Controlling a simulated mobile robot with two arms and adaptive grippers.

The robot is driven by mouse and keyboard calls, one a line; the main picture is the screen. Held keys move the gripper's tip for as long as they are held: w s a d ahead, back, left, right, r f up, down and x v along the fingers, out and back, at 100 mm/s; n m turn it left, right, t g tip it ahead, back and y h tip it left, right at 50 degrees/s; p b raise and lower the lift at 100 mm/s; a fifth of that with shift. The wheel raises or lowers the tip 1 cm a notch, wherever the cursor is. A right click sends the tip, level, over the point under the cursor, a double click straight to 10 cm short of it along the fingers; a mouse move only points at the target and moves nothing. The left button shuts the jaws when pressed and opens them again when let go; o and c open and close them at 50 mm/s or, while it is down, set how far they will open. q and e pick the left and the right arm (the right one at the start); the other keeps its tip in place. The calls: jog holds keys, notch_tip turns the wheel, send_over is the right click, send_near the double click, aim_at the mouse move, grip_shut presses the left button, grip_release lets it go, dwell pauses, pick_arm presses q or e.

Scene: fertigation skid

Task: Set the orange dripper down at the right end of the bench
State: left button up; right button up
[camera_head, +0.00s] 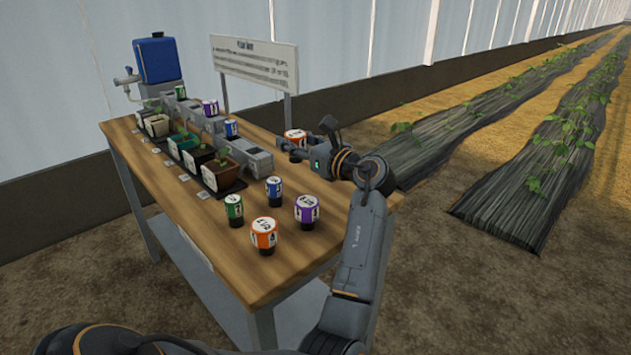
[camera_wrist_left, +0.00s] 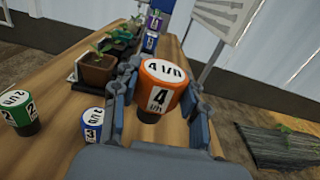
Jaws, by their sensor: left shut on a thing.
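An orange dripper with a white top (camera_head: 295,136) is held in my left gripper (camera_head: 296,150) over the back edge of the wooden bench (camera_head: 225,262). In the left wrist view the orange dripper (camera_wrist_left: 160,85), marked 4 l/h, is upright between both fingers. The gripper is shut on it. I cannot tell whether its dark base touches the bench. A second orange dripper (camera_head: 264,231) stands on the bench near its front right corner. My right gripper is not in view.
Green (camera_head: 234,208), blue (camera_head: 273,188) and purple (camera_head: 306,208) drippers stand near the second orange one. Potted seedlings (camera_head: 222,174) and grey units (camera_head: 245,155) line the bench to the left. A sign (camera_head: 255,62) stands behind.

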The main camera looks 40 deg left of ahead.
pick_arm(q)
jog(key=f, duration=0.1)
jog(key=w+d+f+b, duration=0.1)
jog(key=w+d+f, duration=0.1)
jog(key=f, duration=0.1)
jog(key=shift+w+f, duration=0.1)
jog(key=shift+w, duration=0.15)
jog(key=shift+w+d+f+b, duration=0.35)
jog(key=shift+w+d+f, duration=0.1)
jog(key=shift+f, duration=0.2)
notch_tip(320, 180, down, 4)
jog(key=shift+w+d+r+b, duration=0.15)
jog(key=shift+r+b, duration=0.1)
jog(key=shift+b, duration=0.55)
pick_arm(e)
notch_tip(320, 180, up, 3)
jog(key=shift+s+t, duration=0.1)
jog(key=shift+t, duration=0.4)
pick_arm(q)
jog(key=o, duration=1.1)
jog(key=shift+f, duration=0.1)
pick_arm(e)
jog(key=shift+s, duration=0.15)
